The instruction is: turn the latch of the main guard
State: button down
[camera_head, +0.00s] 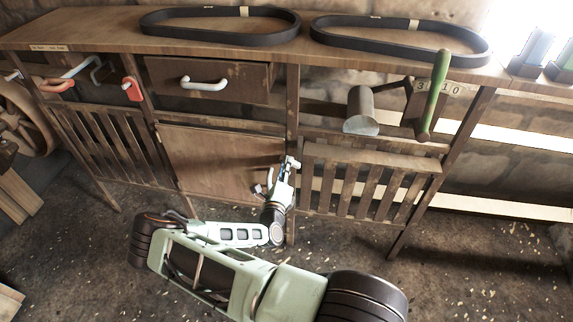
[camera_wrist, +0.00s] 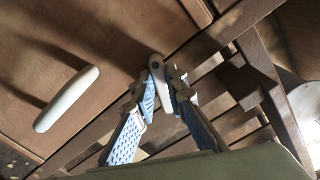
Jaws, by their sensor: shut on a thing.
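The main guard appears to be the plain brown wooden panel (camera_head: 210,160) in the middle of the bench front; it also fills the left of the wrist view (camera_wrist: 105,50). A small pale latch (camera_wrist: 157,66) with a dark round spot sits by the panel's edge, at the post. My gripper (camera_head: 290,163) is at the right edge of the panel. In the wrist view my gripper (camera_wrist: 162,88) has its blue-padded fingertips closed on the latch's near end. In the head view the latch is too small and covered to make out clearly.
A pale bar handle (camera_wrist: 66,98) stands out from the panel, left of my fingers. A drawer with a white handle (camera_head: 204,84) is above. A slatted guard (camera_head: 355,185) lies right. A green-handled crank (camera_head: 436,90) and two black belts (camera_head: 220,36) are higher up.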

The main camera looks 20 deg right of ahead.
jog(key=n, duration=0.4)
jog(key=shift+f+n, duration=0.25)
jog(key=shift+n, duration=0.15)
dwell(0.4)
jog(key=c, duration=1.9)
grip_release()
jog(key=shift+c, duration=0.2)
jog(key=v, duration=1.2)
jog(key=shift+r, duration=0.1)
